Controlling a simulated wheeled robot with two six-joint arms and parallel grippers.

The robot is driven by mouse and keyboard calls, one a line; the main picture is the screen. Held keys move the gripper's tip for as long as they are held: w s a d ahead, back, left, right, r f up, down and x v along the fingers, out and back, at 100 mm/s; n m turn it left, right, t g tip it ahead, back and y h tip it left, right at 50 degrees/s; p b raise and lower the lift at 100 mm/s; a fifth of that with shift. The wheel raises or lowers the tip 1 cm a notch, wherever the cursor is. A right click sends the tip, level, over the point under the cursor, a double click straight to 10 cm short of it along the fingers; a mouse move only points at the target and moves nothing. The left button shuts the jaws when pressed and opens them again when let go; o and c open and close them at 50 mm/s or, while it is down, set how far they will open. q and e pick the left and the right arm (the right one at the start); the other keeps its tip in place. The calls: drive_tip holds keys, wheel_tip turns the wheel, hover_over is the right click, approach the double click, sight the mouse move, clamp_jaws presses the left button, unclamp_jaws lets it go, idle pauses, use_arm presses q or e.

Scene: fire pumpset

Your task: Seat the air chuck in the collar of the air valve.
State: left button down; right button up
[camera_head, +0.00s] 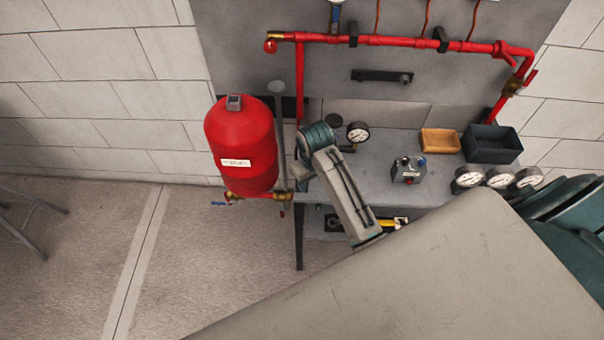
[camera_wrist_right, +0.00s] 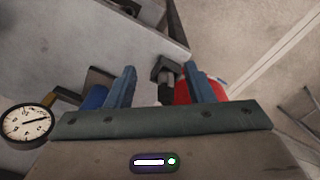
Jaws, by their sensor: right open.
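My right gripper (camera_wrist_right: 159,68) is open in the right wrist view, its two blue-grey fingers apart. A dark square fitting with a short dark stem (camera_wrist_right: 166,76) shows between and beyond the fingers; I cannot tell if it is the air valve collar or the air chuck, or how far below it is. The red tank (camera_wrist_right: 207,87) shows partly behind the right-hand finger. In the head view, the red tank (camera_head: 240,140) stands left of my right wrist, with a grey square fitting (camera_head: 234,102) on top. My right fingers are mostly hidden there. My left gripper is out of view.
A grey bench (camera_head: 375,180) carries a dial gauge (camera_head: 357,132), a grey switch box (camera_head: 408,169), an orange tray (camera_head: 439,140) and a dark bin (camera_head: 491,143). A grey post (camera_head: 279,130) stands beside the tank. A red pipe (camera_head: 395,41) runs above. Open floor (camera_head: 75,265) lies left.

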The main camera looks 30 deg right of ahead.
drive_tip(key=shift+g, duration=0.4)
drive_tip(key=w+r, duration=0.3)
drive_tip(key=r, duration=0.1)
drive_tip(key=w+a+r+p, duration=0.1)
drive_tip(key=w+r, duration=0.1)
drive_tip(key=shift+w+a+r, duration=0.1)
drive_tip(key=shift+w+r, duration=0.15)
drive_tip(key=shift+w, duration=0.05)
wheel_tip(320, 180, down, 5)
drive_tip(key=shift+p, duration=0.75)
drive_tip(key=shift+s+f+p, duration=0.15)
drive_tip(key=shift+f+p, duration=0.35)
drive_tip(key=shift+f, duration=0.05)
drive_tip(key=f, duration=0.1)
drive_tip(key=f+p, duration=0.1)
drive_tip(key=f, duration=0.1)
drive_tip(key=shift+s+d+f+p, duration=0.25)
drive_tip(key=shift+p, duration=0.1)
drive_tip(key=shift+f, duration=0.5)
clamp_jaws()
